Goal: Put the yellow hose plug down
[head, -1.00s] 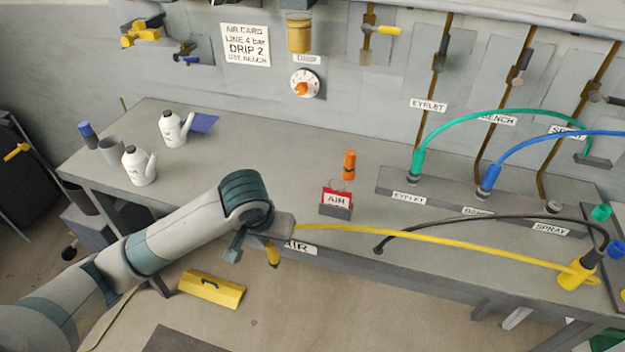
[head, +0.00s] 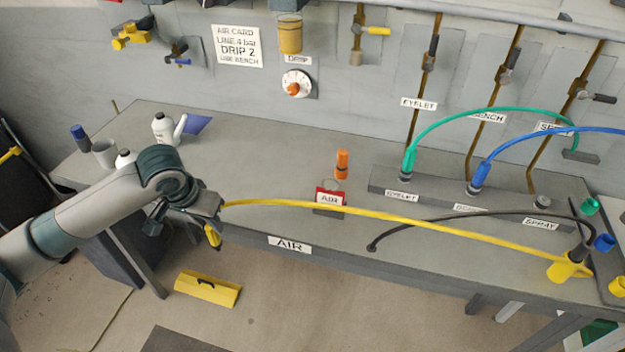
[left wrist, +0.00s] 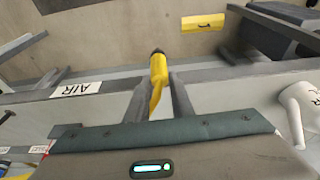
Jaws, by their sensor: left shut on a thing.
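The yellow hose plug (head: 212,236) hangs at the end of the yellow hose (head: 400,219), which runs right to a yellow fitting (head: 567,268) at the bench's right end. My left gripper (head: 208,224) is shut on the plug near the bench's front edge. In the left wrist view the plug (left wrist: 158,75) sits between the two fingers, its dark tip pointing away from the gripper, out past the bench edge. My right gripper is not in view.
An AIR label (head: 289,244) is on the bench's front edge. A red AIR holder (head: 330,197) and an orange bottle (head: 342,164) stand mid-bench. White oil cans (head: 165,130) stand at the left. Bench space left of the AIR holder is clear.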

